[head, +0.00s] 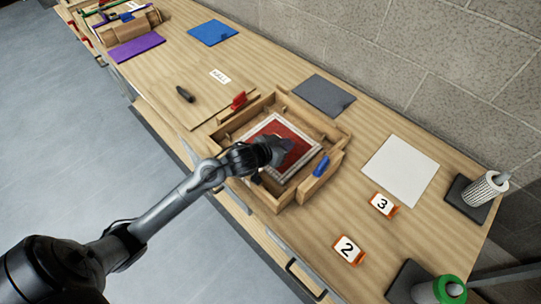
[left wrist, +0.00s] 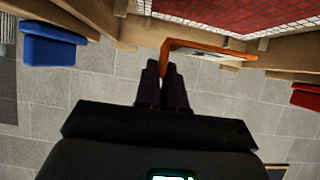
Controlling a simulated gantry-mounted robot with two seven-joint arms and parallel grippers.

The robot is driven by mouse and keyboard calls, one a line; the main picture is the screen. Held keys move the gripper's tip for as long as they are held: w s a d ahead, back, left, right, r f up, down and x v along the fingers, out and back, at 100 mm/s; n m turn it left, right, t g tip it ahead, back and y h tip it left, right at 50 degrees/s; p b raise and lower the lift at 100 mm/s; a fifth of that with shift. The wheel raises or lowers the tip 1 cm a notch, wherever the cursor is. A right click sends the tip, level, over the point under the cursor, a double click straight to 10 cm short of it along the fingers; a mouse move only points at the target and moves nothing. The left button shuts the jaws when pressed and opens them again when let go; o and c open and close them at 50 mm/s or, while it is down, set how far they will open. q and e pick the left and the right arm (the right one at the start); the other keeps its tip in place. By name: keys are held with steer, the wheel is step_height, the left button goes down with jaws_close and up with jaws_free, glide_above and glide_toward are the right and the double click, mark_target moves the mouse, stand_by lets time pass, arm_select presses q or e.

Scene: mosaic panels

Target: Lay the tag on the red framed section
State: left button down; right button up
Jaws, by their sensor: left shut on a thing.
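The red framed section (head: 304,146) is a red mosaic panel with a pale tiled border, lying inside a wooden frame (head: 334,131) on the bench. It also shows at the top of the left wrist view (left wrist: 240,12). My left gripper (head: 284,150) is over the panel and covers part of it. In the left wrist view its fingers (left wrist: 164,68) are shut on the edge of an orange tag (left wrist: 210,46) with a pale face. The tag is close to the panel's border; I cannot tell whether they touch. In the head view the gripper hides the tag. My right gripper is not in view.
Orange tags numbered 2 (head: 347,250) and 3 (head: 382,204) stand right of the frame. A blue-handled block (head: 320,167) and a red clamp (head: 238,100) are at the frame's sides. A white sheet (head: 400,170) and grey sheet (head: 323,95) lie behind. Two upright rolls stand far right.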

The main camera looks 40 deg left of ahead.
arm_select(q)
steer(key=s+a+f, duration=0.3)
steer(key=shift+s+a, duration=0.1)
steer(key=shift+a, duration=0.2)
steer(key=shift+f+b, duration=0.45)
steer(key=shift+f, duration=1.55)
steer(key=c, duration=1.2)
jaws_free()
steer(key=shift+s+r, duration=0.25)
steer(key=shift+s, duration=0.05)
steer(key=p+v, duration=0.1)
steer(key=v, duration=1)
steer(key=shift+s+p, duration=0.15)
steer(key=shift+p, duration=0.2)
